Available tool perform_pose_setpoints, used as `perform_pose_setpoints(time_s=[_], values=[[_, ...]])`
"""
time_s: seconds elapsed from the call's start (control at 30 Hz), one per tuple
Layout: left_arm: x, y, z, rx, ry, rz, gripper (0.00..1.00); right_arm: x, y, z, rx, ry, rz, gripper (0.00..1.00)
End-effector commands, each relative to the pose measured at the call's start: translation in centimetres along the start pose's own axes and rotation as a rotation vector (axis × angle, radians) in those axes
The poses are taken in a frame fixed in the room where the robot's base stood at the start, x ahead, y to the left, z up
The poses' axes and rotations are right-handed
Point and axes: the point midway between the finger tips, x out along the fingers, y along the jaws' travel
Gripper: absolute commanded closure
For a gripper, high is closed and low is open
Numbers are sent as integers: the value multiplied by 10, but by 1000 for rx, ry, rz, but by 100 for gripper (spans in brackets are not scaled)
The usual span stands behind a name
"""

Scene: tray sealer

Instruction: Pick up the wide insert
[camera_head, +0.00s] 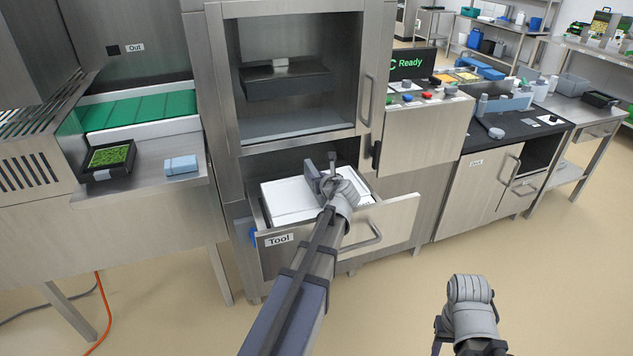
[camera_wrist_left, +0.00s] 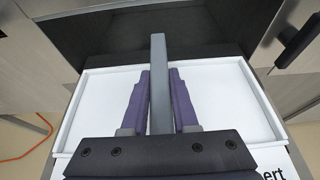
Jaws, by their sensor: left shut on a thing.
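The wide insert is a grey upright bar (camera_wrist_left: 160,85), seen in the left wrist view between the two purple fingers of my left gripper (camera_wrist_left: 160,98). The fingers press on it from both sides. In the head view my left gripper (camera_head: 326,182) is over the open drawer marked Tool (camera_head: 278,240), with the grey insert (camera_head: 311,177) showing at its side. Below it is a white tray (camera_head: 283,200) in the drawer. The insert's lower end is hidden by the gripper. My right wrist (camera_head: 470,295) is low at the right, over the floor; its fingertips cannot be made out.
The sealer chamber (camera_head: 290,110) with a dark block is above the drawer. A drawer handle (camera_head: 363,240) sticks out in front. At left a shelf holds a black tray of green food (camera_head: 108,158) and a blue pack (camera_head: 181,165). Open floor lies to the right.

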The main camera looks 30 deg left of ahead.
Motion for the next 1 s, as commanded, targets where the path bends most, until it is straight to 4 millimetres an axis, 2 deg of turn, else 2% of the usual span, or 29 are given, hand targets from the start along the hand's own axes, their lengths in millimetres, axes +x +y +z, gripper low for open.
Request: perform_pose_setpoints(time_s=[0.27, 0.7, 1.0], values=[[-11, 0, 27, 1, -2, -1, 100, -29, 3, 2, 0, 0, 0, 50], [-35, 0, 85, 1, -2, -1, 100, -91, 9, 5, 0, 0, 0, 50], [-38, 0, 92, 1, -2, -1, 100, -98, 9, 6, 1, 0, 0, 50]])
